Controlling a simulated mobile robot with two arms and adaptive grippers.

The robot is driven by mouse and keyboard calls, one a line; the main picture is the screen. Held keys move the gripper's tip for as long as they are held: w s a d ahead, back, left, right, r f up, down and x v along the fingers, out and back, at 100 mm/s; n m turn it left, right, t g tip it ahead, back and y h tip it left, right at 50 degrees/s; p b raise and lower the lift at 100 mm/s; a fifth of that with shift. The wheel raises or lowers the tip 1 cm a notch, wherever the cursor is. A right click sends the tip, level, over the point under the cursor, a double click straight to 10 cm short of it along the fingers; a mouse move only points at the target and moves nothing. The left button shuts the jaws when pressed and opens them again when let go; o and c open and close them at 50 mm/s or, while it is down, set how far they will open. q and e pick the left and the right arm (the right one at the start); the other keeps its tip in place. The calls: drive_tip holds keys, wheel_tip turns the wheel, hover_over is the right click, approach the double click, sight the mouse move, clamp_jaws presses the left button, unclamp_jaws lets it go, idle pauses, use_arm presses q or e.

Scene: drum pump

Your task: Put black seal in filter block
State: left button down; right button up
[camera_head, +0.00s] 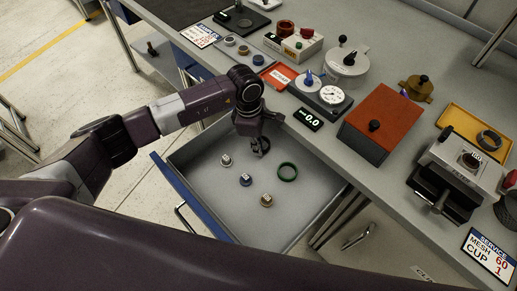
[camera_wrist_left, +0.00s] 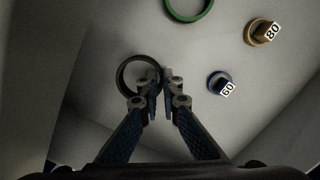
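The black seal (camera_wrist_left: 124,86) is a dark ring in the open drawer (camera_head: 207,205), beside the green ring (camera_head: 287,172). My left gripper (camera_wrist_left: 160,92) reaches down into the drawer and also shows in the head view (camera_head: 261,150). Its fingers are close together, straddling the seal's right rim in the left wrist view. I cannot tell whether they press on it or whether the seal is lifted. A pale grey block with a round opening (camera_head: 452,181), possibly the filter block, stands at the bench's right end. My right gripper is out of view.
Several small numbered cups lie in the drawer, including a blue one (camera_wrist_left: 219,83) and a brass one (camera_wrist_left: 262,32). The bench holds a red-brown box (camera_head: 383,125), a gauge (camera_head: 331,96) and a yellow tray (camera_head: 455,112) with a dark ring. The bench edge overhangs near my left gripper.

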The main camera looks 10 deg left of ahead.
use_arm(q)
wheel_tip(320, 180, up, 8)
drive_tip(key=shift+r+b, duration=0.25)
drive_tip(key=shift+b, duration=0.15)
drive_tip(key=shift+r+p, duration=0.45)
drive_tip(key=shift+r, duration=0.95)
